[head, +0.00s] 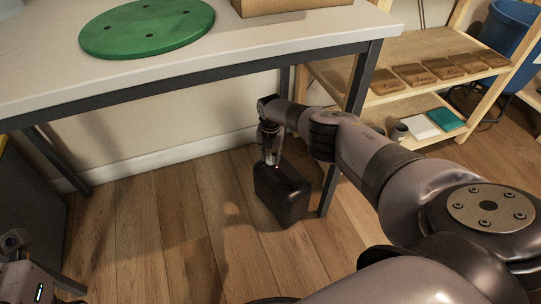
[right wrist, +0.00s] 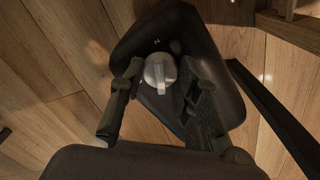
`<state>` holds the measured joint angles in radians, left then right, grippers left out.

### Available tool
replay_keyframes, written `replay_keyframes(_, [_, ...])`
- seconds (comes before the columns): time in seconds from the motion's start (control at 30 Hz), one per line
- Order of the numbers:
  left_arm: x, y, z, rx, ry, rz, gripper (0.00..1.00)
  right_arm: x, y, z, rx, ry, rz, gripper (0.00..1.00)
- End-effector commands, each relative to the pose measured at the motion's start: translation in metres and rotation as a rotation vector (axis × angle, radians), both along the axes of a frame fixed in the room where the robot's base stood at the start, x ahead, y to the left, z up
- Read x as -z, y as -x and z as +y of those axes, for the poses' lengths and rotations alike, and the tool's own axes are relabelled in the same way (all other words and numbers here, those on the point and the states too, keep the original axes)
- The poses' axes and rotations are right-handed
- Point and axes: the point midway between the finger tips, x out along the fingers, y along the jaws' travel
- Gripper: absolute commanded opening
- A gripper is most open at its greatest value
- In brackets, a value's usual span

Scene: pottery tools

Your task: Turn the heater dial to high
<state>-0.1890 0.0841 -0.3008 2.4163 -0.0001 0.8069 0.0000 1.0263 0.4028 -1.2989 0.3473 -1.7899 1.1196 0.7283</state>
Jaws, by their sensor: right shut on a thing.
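The heater (head: 282,195) is a small dark box standing on the wooden floor under the table, beside a table leg. Its grey dial (right wrist: 160,72), a round knob with a raised grip bar, is on its top in the right wrist view. My right gripper (head: 271,158) reaches down onto the top of the heater. In the right wrist view its two fingers (right wrist: 160,86) stand on either side of the dial, and it is shut on the dial. Part of my left gripper (head: 18,280) shows at the lower left edge; its fingers cannot be made out.
The table (head: 230,58) stands above and behind the heater, with a green disc (head: 146,27) on it. A wooden shelf (head: 400,95) with several brown blocks is at the right, near a blue bin (head: 503,27). The floor (head: 180,240) left of the heater is clear.

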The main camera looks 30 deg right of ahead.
Motion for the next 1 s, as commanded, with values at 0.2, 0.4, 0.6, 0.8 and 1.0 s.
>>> replay_keyframes(0.2, [0.0013, -0.0004, -0.0002, 0.000, -0.002, 0.004, 0.40, 0.0009, 0.0007, 0.0017, 0.000, -0.004, 0.002, 0.02])
replay_keyframes(0.4, [0.0013, -0.0005, -0.0002, 0.000, -0.002, 0.004, 0.40, 0.0008, 0.0004, 0.0018, -0.001, -0.003, 0.001, 0.40])
replay_keyframes(0.6, [0.0009, -0.0006, -0.0002, 0.000, -0.003, 0.002, 0.40, 0.0004, 0.0001, 0.0011, -0.001, -0.002, 0.001, 0.51])
replay_keyframes(0.8, [-0.0008, -0.0004, -0.0001, 0.000, -0.003, -0.004, 0.40, 0.0001, -0.0002, 0.0007, -0.001, -0.001, 0.000, 0.51])
replay_keyframes(1.0, [-0.0005, -0.0008, 0.0002, -0.002, -0.002, -0.003, 0.40, -0.0051, -0.0014, 0.0003, -0.003, -0.002, -0.002, 0.51])
